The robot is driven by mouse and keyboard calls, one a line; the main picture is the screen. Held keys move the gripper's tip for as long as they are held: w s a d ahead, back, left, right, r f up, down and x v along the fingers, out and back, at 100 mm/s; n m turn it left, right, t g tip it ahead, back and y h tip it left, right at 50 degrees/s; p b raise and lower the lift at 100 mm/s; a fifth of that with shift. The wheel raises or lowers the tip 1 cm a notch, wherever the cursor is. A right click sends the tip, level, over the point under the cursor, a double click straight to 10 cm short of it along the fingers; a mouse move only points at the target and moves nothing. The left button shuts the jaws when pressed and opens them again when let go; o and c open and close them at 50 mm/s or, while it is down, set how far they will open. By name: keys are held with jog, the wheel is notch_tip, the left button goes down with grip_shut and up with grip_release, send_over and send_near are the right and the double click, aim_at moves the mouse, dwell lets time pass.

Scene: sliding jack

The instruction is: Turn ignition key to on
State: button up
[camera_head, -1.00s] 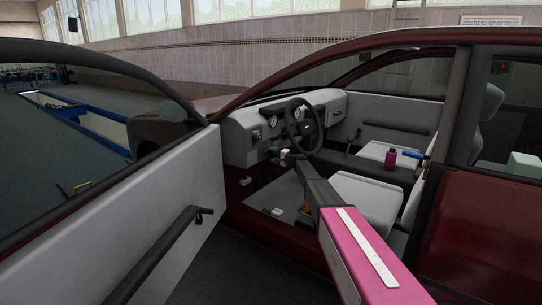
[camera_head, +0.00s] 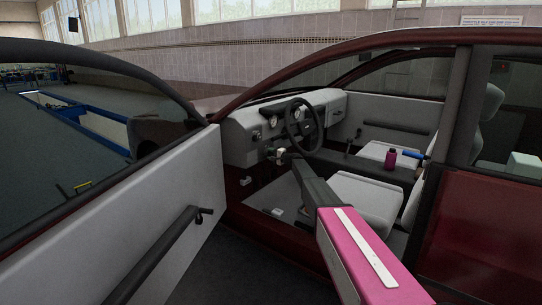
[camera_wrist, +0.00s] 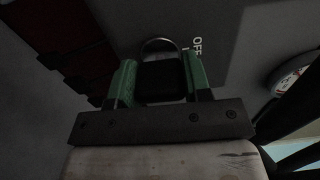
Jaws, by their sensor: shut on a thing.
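The ignition key (camera_wrist: 162,84) shows in the wrist view as a dark key head, with a curved metal rim just beyond it. My gripper (camera_wrist: 157,72) has a green finger on each side of the dark head and is shut on it. A white OFF label (camera_wrist: 198,46) is on the grey panel to the right of the key. In the head view my gripper (camera_head: 275,155) is at the dashboard (camera_head: 240,136), left of and below the steering wheel (camera_head: 302,124). The key is too small to make out there.
The open car door (camera_head: 150,215) stands left of my arm. The door pillar and roof frame are to the right and above. A round gauge (camera_wrist: 291,79) shows at right in the wrist view.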

jog(key=m, duration=0.4)
jog(key=shift+m, duration=1.6)
jog(key=o, duration=0.9)
jog(key=shift+d, duration=0.1)
jog(key=v, duration=1)
jog(key=shift+s+d, duration=0.25)
